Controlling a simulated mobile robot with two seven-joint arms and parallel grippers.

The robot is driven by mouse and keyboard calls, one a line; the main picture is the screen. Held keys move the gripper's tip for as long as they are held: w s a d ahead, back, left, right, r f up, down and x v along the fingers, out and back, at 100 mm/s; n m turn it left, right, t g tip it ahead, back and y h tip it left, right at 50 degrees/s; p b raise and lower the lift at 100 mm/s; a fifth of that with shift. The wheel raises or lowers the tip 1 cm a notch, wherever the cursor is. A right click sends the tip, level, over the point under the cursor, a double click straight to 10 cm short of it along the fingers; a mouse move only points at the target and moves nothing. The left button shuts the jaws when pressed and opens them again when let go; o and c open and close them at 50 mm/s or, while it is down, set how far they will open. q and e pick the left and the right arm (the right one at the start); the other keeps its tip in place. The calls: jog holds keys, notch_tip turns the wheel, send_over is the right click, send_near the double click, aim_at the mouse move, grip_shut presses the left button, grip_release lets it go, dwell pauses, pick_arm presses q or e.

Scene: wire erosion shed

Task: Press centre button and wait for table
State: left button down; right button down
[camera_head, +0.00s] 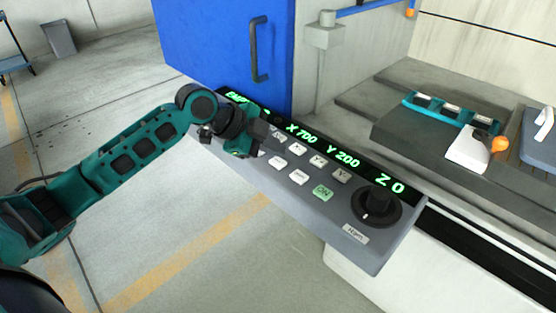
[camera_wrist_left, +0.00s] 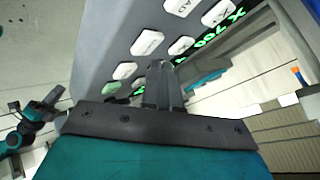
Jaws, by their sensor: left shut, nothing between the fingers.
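The grey control panel (camera_head: 395,245) runs diagonally across the middle of the head view, with white push buttons and one lit green ON button (camera_head: 323,192). Most button labels are too small to read, so I cannot tell which is the centre button. My left gripper (camera_head: 257,138) is shut and empty over the panel's left part, hiding some buttons. In the left wrist view its shut fingers (camera_wrist_left: 162,72) point at the panel face, near a white button (camera_wrist_left: 181,45). I cannot tell whether they touch. The machine table (camera_head: 400,130) lies behind the panel, at right.
The green display (camera_head: 345,160) reads X 700, Y 200, Z 0. A black knob (camera_head: 378,204) sits at the panel's right end. A blue door (camera_head: 215,45) stands behind. A teal fixture (camera_head: 450,108) lies on the table. My other arm (camera_wrist_left: 35,125) shows small in the wrist view.

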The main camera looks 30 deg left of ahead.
pick_arm(q)
jog(key=shift+f, duration=0.1)
jog(key=shift+f, duration=0.35)
jog(key=shift+f, duration=0.1)
dwell(0.4)
